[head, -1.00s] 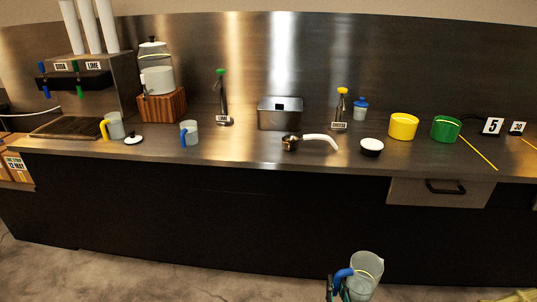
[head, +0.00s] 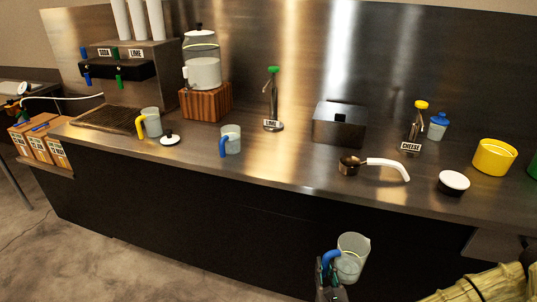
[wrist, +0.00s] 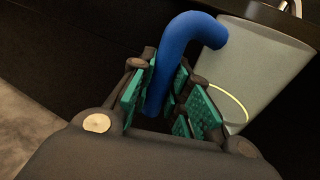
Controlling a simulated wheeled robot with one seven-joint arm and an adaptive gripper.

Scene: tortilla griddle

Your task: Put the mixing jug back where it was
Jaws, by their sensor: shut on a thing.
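The mixing jug (head: 352,258) is a clear, greyish jug with a pour lip and a blue handle. My gripper (head: 329,274) is shut on the blue handle and holds the jug upright, in front of the counter and below its top. In the wrist view the teal finger pads of my gripper (wrist: 168,105) close around the blue handle (wrist: 190,42), with the jug's grey wall (wrist: 250,70) to the right. A smaller cup with a blue handle (head: 231,140) and a cup with a yellow handle (head: 151,122) stand on the counter.
The counter (head: 290,172) holds a drinks dispenser (head: 125,75), a lime pump (head: 272,105), a steel box (head: 339,125), a white-handled ladle (head: 385,166), a cheese pump (head: 417,128), a black-and-white bowl (head: 453,183) and a yellow tub (head: 494,157). Bare counter lies between the blue-handled cup and the ladle.

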